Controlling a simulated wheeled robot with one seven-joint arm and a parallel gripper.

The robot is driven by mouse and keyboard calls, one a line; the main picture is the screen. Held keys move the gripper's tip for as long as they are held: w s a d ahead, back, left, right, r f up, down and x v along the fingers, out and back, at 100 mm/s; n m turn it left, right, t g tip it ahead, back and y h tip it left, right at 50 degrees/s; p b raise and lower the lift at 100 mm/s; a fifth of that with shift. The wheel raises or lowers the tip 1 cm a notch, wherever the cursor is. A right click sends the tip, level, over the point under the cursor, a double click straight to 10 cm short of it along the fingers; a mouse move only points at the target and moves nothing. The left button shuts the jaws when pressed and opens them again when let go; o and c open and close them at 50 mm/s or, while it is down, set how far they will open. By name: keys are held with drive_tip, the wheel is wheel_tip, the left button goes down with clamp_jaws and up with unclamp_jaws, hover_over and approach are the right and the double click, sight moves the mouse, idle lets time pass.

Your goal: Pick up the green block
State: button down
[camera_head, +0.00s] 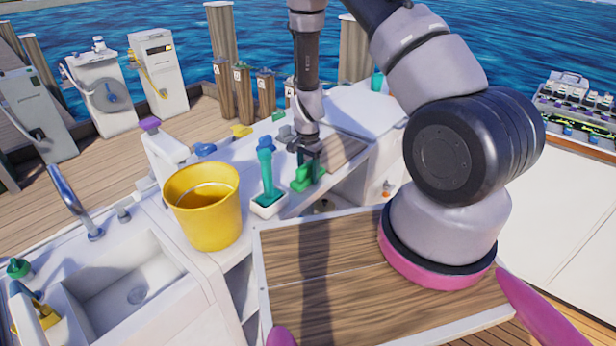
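The green block (300,183) sits on the white counter at the middle of the view, beside a white holder with a teal-handled item. My gripper (308,160) points down from above and its fingers are right at the block, overlapping it in the picture. The fingers are dark and small here, and they hide part of the block. I cannot tell whether they are open around it or shut on it, nor whether the block touches the counter.
A yellow bucket (208,222) is further left, then a sink (130,285) with a tap. A wooden-topped panel (345,290) lies in front. Blue and yellow items lie behind the bucket.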

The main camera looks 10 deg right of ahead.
sight(308, 164)
wheel_tip(308, 164, up, 10)
idle(0.6)
